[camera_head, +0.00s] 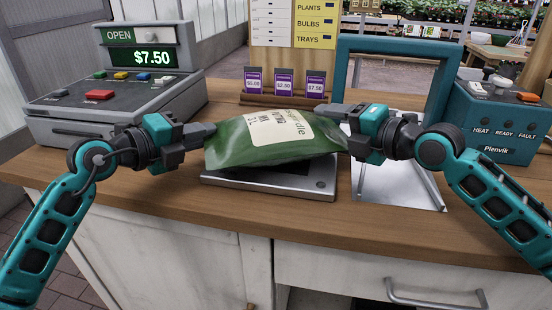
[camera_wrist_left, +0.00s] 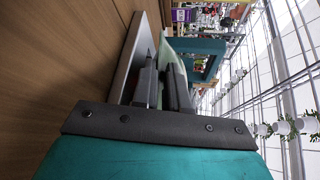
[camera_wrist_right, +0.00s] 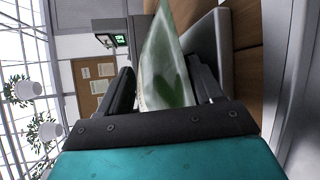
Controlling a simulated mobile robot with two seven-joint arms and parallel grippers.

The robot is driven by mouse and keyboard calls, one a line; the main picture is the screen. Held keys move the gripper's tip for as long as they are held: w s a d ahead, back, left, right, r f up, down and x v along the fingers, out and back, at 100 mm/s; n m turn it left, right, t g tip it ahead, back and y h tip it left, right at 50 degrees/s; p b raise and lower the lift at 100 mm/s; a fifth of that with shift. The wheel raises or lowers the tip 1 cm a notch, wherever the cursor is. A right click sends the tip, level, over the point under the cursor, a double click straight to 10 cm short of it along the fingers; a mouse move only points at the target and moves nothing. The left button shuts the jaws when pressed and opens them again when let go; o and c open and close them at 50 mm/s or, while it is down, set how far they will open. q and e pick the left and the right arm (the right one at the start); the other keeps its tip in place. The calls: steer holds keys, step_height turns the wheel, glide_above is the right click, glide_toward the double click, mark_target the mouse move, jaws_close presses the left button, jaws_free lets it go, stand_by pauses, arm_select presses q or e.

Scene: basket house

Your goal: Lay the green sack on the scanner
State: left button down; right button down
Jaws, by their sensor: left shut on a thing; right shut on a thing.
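The green sack (camera_head: 255,139), with a pale label, is stretched between my two grippers above the scanner (camera_head: 290,184), a flat grey plate with a dark top on the counter. The sack hides most of the scanner's top; I cannot tell whether its underside touches it. My left gripper (camera_head: 210,132) is shut on the sack's left end. In the left wrist view its fingers (camera_wrist_left: 163,85) are close together with the sack's edge beyond. My right gripper (camera_head: 335,113) is shut on the sack's right end; the sack (camera_wrist_right: 168,75) shows between its fingers in the right wrist view.
A cash register (camera_head: 115,95) reading $7.50 stands at the left. A teal frame (camera_head: 345,70) with a metal plate stands right of the scanner, beside a teal box (camera_head: 495,125). Purple price cards (camera_head: 283,82) stand behind. The counter's front strip is clear.

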arm_select(q)
steer(key=c, duration=1.5)
jaws_free()
steer(key=shift+s+d+f, duration=0.15)
steer(key=shift+d, duration=0.15)
arm_select(e)
steer(key=c, duration=0.5)
jaws_free()
steer(key=shift+s+a, duration=0.15)
steer(key=shift+a, duration=0.15)
steer(key=shift+c, duration=0.2)
arm_select(q)
steer(key=o, duration=0.4)
steer(key=shift+a, duration=0.15)
steer(key=shift+c, duration=0.2)
arm_select(e)
steer(key=o, duration=0.4)
steer(key=shift+d, duration=0.1)
arm_select(q)
steer(key=shift+a, duration=0.1)
arm_select(e)
steer(key=shift+d+f, duration=0.1)
steer(key=shift+d, duration=0.1)
